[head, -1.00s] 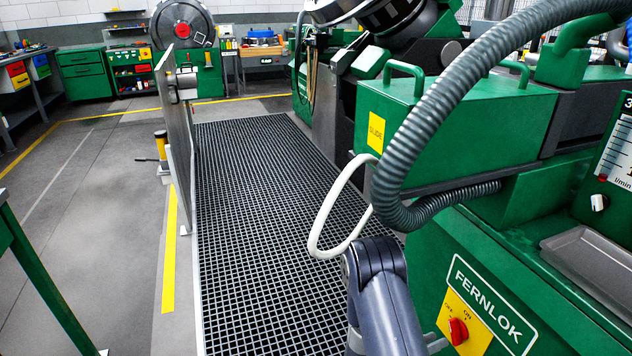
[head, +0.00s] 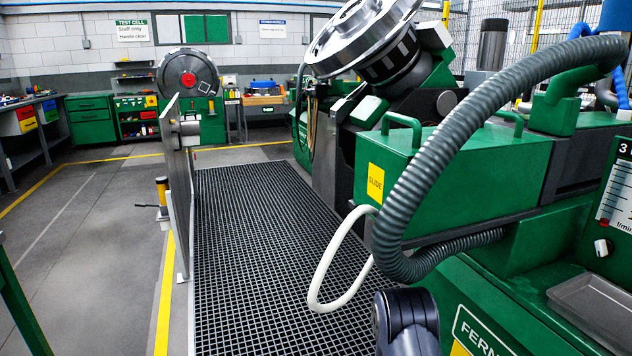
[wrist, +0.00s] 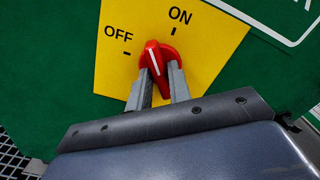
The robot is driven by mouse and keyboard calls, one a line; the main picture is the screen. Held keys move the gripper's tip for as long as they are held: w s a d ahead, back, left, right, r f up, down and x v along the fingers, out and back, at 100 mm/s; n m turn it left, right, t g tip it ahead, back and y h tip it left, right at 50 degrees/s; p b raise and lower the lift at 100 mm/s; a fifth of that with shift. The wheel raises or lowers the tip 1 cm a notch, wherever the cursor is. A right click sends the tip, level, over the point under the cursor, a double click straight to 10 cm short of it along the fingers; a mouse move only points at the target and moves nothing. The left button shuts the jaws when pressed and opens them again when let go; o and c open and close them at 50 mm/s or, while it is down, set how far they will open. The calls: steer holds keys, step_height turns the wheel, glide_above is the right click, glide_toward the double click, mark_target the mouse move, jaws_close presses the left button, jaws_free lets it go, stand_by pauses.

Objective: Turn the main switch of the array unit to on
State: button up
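The main switch is a red rotary knob (wrist: 155,58) on a yellow plate (wrist: 215,45) on a green panel, in the wrist view. Its white pointer line is between the OFF mark at left and the ON mark at upper right. My gripper (wrist: 161,80) has one finger on each side of the knob and appears shut on it. The knob hides part of the fingertips. In the head view, the green cabinet's FERNLOK sign (head: 478,335) is cut off at the bottom edge; the knob and my gripper are out of that view.
A grey corrugated hose (head: 425,150) and a white cable loop (head: 325,265) hang near my arm. A green box marked SLIDE (head: 400,190) stands behind them. A grey tray (head: 595,305) lies at right. The floor grating (head: 265,255) is clear.

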jaws_close()
steer(key=shift+m+b, duration=1.95)
steer(key=shift+m, duration=0.35)
